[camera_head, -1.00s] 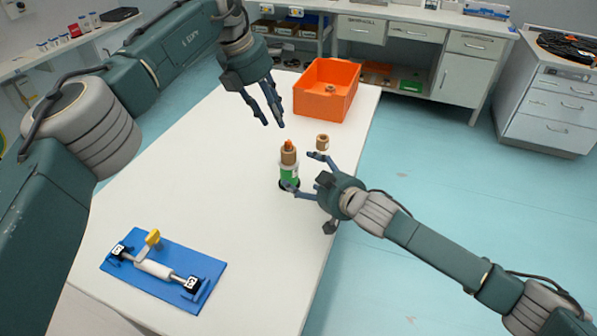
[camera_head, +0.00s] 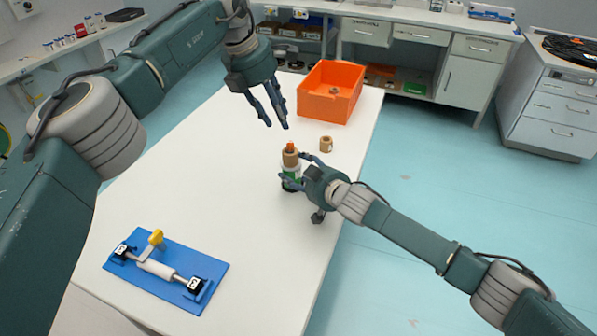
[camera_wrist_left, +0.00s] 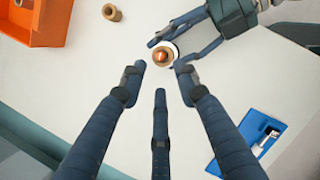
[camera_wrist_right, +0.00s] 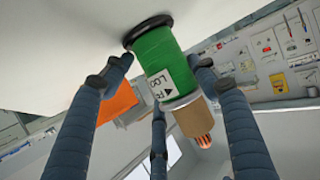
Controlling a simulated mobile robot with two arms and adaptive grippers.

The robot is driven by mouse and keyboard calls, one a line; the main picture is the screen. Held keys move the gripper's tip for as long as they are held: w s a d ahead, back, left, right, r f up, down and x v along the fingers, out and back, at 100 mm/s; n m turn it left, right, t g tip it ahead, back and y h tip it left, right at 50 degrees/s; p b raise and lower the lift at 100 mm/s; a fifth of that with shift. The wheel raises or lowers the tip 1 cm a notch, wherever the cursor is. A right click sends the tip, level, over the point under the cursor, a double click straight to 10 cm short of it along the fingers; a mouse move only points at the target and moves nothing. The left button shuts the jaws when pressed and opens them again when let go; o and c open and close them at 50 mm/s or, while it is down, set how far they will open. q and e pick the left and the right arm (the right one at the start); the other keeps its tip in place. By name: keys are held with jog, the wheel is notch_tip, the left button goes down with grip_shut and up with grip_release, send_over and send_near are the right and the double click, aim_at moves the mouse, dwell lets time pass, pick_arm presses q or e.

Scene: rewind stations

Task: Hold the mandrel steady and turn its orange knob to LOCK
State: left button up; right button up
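The mandrel (camera_head: 291,172) stands upright on the white table, with a green, white-labelled body, a black base and a brown core on top. Its orange knob (camera_head: 290,147) tops the core; it also shows in the left wrist view (camera_wrist_left: 164,57). My right gripper (camera_head: 294,170) is open around the mandrel. In the right wrist view its fingers flank the green body (camera_wrist_right: 160,52); whether they touch it I cannot tell. My left gripper (camera_head: 276,118) is open and empty above and behind the mandrel, fingers pointing down. The knob's setting is not readable.
A loose brown core (camera_head: 326,144) stands behind the mandrel. An orange bin (camera_head: 330,108) with a core inside sits at the table's far end. A blue board (camera_head: 215,270) with a yellow-handled roller fixture lies at the front left. The table between is clear.

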aim_at(290, 145)
pick_arm(q)
jog(key=shift+o, duration=0.4)
pick_arm(e)
jog(key=c, duration=0.4)
jog(key=shift+f, duration=0.1)
pick_arm(q)
jog(key=s+d+r+m+t+y, duration=0.1)
jog(key=s+m+y, duration=0.1)
jog(key=m, duration=1)
jog(key=s+d+r+m+t+y, duration=0.1)
jog(key=s+d+m, duration=0.1)
jog(key=m, duration=1)
jog(key=shift+t, duration=0.3)
jog(key=x, duration=1.1)
jog(key=shift+w+a+f, duration=0.15)
jog(key=shift+a+f, duration=0.1)
jog(key=shift+f, duration=0.1)
pick_arm(e)
jog(key=shift+d, duration=0.1)
pick_arm(q)
jog(key=shift+c, duration=0.6)
grip_shut()
